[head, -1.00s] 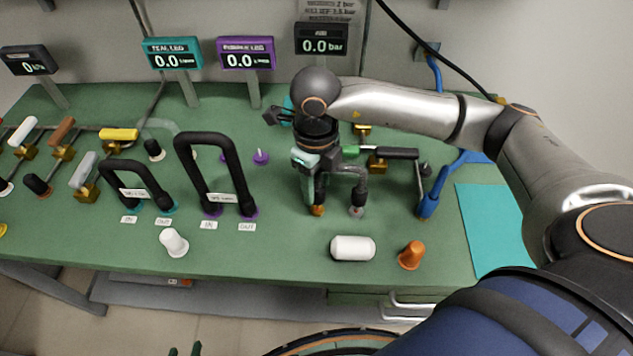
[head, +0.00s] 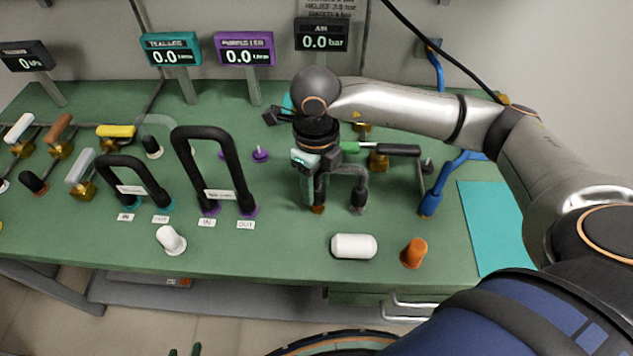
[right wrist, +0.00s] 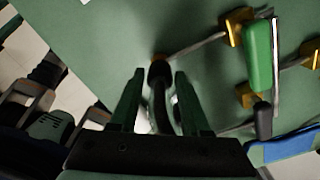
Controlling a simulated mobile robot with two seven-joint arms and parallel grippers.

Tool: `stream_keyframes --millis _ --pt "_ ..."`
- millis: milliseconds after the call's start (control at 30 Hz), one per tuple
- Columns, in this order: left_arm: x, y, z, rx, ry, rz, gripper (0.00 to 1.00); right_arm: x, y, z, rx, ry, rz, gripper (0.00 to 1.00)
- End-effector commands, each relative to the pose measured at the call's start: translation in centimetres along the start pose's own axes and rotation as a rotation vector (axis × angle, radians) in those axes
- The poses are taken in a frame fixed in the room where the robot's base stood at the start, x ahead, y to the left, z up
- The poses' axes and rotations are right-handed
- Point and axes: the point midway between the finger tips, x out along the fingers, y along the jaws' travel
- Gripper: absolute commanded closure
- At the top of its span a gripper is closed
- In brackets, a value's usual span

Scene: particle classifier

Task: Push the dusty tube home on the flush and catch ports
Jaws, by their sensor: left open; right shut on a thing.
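The dusty tube (head: 352,170) is a greyish arch with dark ends. My right gripper (head: 310,190) is shut on it near its left leg, pointing down; the tube also shows between the fingers in the right wrist view (right wrist: 160,95). The tube's right end is upright at the grey port (head: 358,211). Its left end is mostly hidden by the fingers, above the orange port (head: 318,209). I cannot tell whether either end is fully seated. Only the green fingertips of my left gripper (head: 185,350) show, apart and empty, at the bottom edge, below the bench.
A green-handled valve (head: 385,150) is behind. Two black loops, one at purple ports (head: 230,170), stand left. A white cap (head: 171,239) is front left. A teal mat (head: 490,225) lies right.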

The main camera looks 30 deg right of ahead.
Motion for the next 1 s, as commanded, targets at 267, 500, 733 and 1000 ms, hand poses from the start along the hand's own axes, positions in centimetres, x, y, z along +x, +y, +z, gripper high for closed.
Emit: stream_keyframes --millis 267,500,733,1000 --pt "0.6 -0.1 0.6 0.0 0.0 0.0 0.5 0.8 0.0 0.0 0.0 0.0 0.0 1.0" --pt "0.9 -0.1 1.0 0.0 0.001 0.0 0.5 1.5 0.0 0.0 0.0 0.0 0.0 1.0" --pt "1.3 -0.1 1.4 0.0 0.0 0.0 0.5 2.1 0.0 0.0 0.0 0.001 0.0 1.0" --pt "1.5 -0.1 1.6 0.0 0.0 0.0 0.5 2.4 0.0 0.0 0.0 0.001 0.0 0.45"
